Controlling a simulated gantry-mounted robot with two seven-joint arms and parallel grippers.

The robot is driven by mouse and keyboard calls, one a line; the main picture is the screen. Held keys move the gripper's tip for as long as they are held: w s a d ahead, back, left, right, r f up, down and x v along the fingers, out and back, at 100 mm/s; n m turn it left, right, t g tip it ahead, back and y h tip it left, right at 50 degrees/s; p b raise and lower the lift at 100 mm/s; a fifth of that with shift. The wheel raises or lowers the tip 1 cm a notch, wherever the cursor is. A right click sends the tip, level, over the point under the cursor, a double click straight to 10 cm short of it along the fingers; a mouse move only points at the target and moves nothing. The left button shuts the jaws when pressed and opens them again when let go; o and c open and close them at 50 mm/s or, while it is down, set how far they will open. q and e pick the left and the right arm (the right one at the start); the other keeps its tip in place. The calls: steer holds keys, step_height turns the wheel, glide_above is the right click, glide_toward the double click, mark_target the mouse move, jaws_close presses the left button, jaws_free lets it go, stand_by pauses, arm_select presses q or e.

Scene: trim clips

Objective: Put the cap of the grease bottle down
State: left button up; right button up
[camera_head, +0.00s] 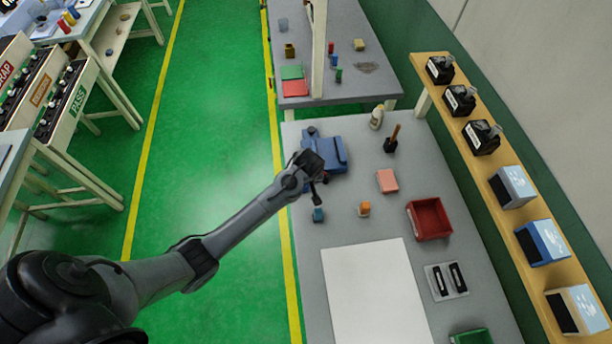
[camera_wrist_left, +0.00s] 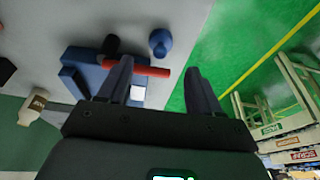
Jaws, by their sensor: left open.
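The grease bottle (camera_head: 376,117) is a small pale bottle standing upright near the back of the grey bench, right of the blue vise. It also shows in the left wrist view (camera_wrist_left: 34,106), at the left edge with part of its label visible. I cannot make out its cap as a separate part. My left gripper (camera_head: 318,188) is above the bench's left edge, beside the vise and apart from the bottle. In the left wrist view its two fingers (camera_wrist_left: 158,68) are spread, with no cap seen between them. My right gripper is out of view.
The blue vise (camera_head: 330,153) is close to my left gripper; a red bar (camera_wrist_left: 152,71) shows past the fingers. A brush pot (camera_head: 390,145), pink block (camera_head: 387,181), red bin (camera_head: 430,219) and white sheet (camera_head: 373,294) are on the bench. Bare bench lies between them.

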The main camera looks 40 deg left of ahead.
arm_select(q)
steer(key=s+d+r+m+h, duration=0.1)
steer(key=s+d+r+m, duration=0.2)
steer(key=s, duration=0.5)
steer(key=s+d+r+m+t+h, duration=0.1)
steer(key=s+d+r+m, duration=0.2)
steer(key=s, duration=0.6)
steer(key=s+d+r+m, duration=0.4)
steer(key=s+m, duration=0.1)
steer(key=s, duration=0.3)
steer(key=shift+s+d+m+h, duration=0.25)
steer(key=shift+d+m+h, duration=0.05)
steer(key=shift+d+h, duration=0.1)
